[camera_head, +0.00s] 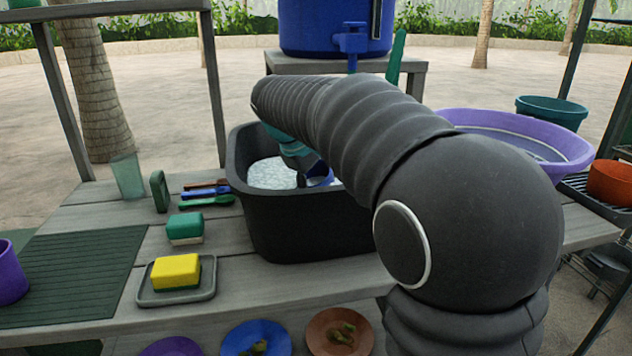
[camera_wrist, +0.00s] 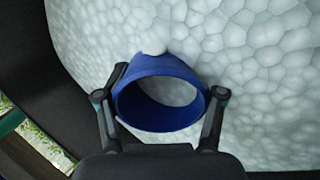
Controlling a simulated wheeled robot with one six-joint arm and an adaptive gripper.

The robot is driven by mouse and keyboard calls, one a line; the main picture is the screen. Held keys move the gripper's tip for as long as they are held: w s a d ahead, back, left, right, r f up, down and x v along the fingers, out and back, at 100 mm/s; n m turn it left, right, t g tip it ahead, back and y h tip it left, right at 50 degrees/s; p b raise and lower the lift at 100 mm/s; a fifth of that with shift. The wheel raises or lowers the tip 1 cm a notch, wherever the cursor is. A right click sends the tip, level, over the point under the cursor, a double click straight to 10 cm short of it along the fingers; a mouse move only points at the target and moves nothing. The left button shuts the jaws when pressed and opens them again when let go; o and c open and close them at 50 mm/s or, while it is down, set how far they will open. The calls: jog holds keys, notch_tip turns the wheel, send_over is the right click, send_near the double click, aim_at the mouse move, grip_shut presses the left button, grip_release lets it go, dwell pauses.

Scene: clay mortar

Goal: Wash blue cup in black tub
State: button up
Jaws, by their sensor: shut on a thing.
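The black tub (camera_head: 300,226) stands on the grey wooden table and holds white soap suds (camera_head: 270,173). My gripper (camera_wrist: 160,100) is shut on the blue cup (camera_wrist: 160,122), with one finger on each side of it. In the wrist view the cup's round opening faces the camera, and suds lie all around and behind it. In the head view my arm reaches over the tub's right side, and a part of the blue cup (camera_head: 322,178) shows at the suds inside the tub. My arm hides the tub's right part and much of the gripper.
A yellow sponge (camera_head: 175,270) on a grey dish, a green-and-white sponge (camera_head: 185,226), brushes (camera_head: 207,193) and a clear glass (camera_head: 128,177) stand left of the tub. A purple basin (camera_head: 530,140) is at right. A blue water container (camera_head: 335,28) stands behind. A purple cup (camera_head: 10,273) is far left.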

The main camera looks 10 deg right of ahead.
aim_at(320, 168)
jog(key=shift+r+p, duration=0.8)
jog(key=shift+r, duration=0.85)
notch_tip(320, 168, up, 16)
jog(key=shift+r, duration=0.2)
dwell(1.3)
